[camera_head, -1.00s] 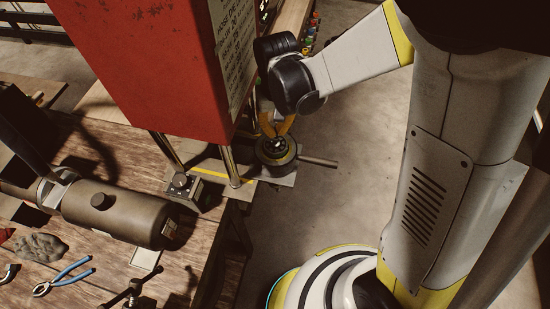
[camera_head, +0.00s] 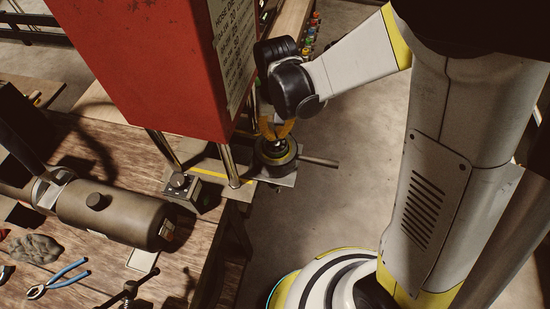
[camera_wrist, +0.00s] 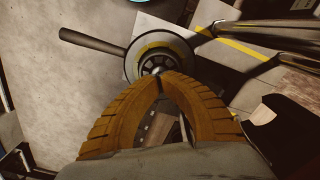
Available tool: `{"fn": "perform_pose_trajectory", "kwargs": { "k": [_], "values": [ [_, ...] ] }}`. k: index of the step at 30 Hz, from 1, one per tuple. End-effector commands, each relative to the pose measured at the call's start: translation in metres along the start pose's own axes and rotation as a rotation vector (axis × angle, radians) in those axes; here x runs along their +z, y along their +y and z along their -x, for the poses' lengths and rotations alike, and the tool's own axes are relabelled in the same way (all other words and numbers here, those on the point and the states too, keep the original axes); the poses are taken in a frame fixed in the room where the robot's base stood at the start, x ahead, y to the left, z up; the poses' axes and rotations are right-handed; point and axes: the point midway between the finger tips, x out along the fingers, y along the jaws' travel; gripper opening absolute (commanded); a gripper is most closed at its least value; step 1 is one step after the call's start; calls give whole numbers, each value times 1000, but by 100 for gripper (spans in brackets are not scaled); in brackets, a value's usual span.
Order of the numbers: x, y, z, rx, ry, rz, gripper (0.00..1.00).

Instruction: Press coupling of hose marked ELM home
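The round crimper die head (camera_head: 275,152) sits at the bench's edge below the red housing. In the wrist view the die head (camera_wrist: 177,47) shows a dark ring of segments around its centre and a handle to the left. My gripper (camera_head: 277,138) is above it, its orange fingers pointing down. In the wrist view the tips of my gripper (camera_wrist: 160,74) meet at the die's near centre, with a small bright metal piece at the tips. I cannot tell whether they grip it or touch it. The coupling is otherwise hidden, and no ELM mark is readable.
The red press housing (camera_head: 150,60) and its steel posts (camera_head: 229,165) stand close left of my gripper. A control box with a knob (camera_head: 180,182), a dark cylinder (camera_head: 115,215) and blue pliers (camera_head: 58,279) are on the bench. Several coloured tags (camera_head: 312,30) line a rail behind.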

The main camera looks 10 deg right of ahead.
Motion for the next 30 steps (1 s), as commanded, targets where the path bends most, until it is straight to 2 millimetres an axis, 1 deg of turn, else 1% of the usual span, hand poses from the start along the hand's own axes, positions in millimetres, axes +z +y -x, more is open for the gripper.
{"fn": "perform_pose_trajectory", "kwargs": {
  "k": [9,14,17,30],
  "values": [
    [0,0,-8,0,0,0,0],
    [0,0,-4,0,0,0,0],
    [0,0,3,0,0,0,0],
    [0,0,51,0,0,0,0]
  ]
}}
